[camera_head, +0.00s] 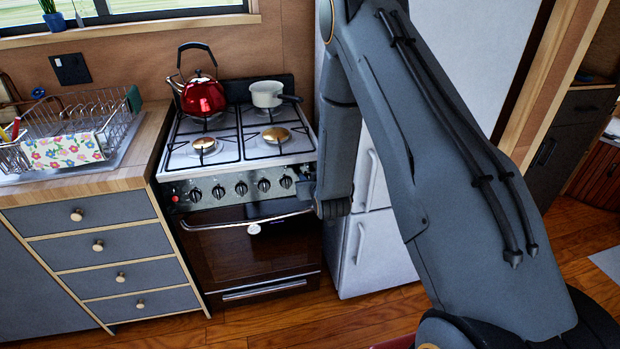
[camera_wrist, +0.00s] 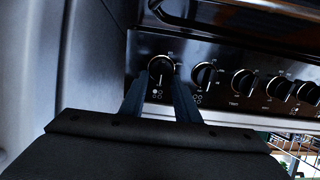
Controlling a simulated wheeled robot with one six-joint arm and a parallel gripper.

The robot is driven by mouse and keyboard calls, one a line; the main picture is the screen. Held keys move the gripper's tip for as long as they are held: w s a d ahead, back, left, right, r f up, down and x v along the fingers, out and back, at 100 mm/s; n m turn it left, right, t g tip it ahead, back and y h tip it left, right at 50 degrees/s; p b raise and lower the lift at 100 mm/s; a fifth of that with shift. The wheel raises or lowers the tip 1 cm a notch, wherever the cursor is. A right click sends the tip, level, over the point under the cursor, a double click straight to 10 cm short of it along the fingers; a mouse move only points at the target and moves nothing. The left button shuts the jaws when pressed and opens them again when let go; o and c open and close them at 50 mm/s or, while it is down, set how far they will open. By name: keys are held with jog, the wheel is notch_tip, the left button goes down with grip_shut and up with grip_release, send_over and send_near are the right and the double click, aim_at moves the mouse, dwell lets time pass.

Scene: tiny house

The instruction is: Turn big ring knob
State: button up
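The stove's front panel carries a row of round black knobs. In the wrist view, the picture is turned over and the end knob (camera_wrist: 160,68) is at the left of the row. My gripper's two fingers (camera_wrist: 161,76) are apart, with this knob between or just beyond their tips. I cannot tell whether they touch it. The knob's pale mark points down in that view. I cannot tell which knob is the big ring one.
A red kettle (camera_head: 203,96) and a white pot (camera_head: 267,94) stand on the stove top. The oven handle (camera_head: 245,222) runs below the knobs. A white fridge (camera_head: 372,240) stands close on the right. A dish rack (camera_head: 75,125) sits on the left counter.

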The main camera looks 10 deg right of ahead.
jog(key=c, duration=0.4)
jog(key=shift+s+a+f+n+h+b, duration=0.25)
jog(key=shift+n+b, duration=0.4)
jog(key=shift+n, duration=1.55)
jog(key=shift+w+a+f+n+h+b, duration=0.25)
jog(key=shift+n+b, duration=0.4)
jog(key=shift+n, duration=1.55)
jog(key=shift+s+a+n+b, duration=0.15)
jog(key=shift+a+n+b, duration=0.35)
jog(key=shift+n, duration=1.7)
jog(key=shift+d, duration=0.15)
jog(key=o, duration=1)
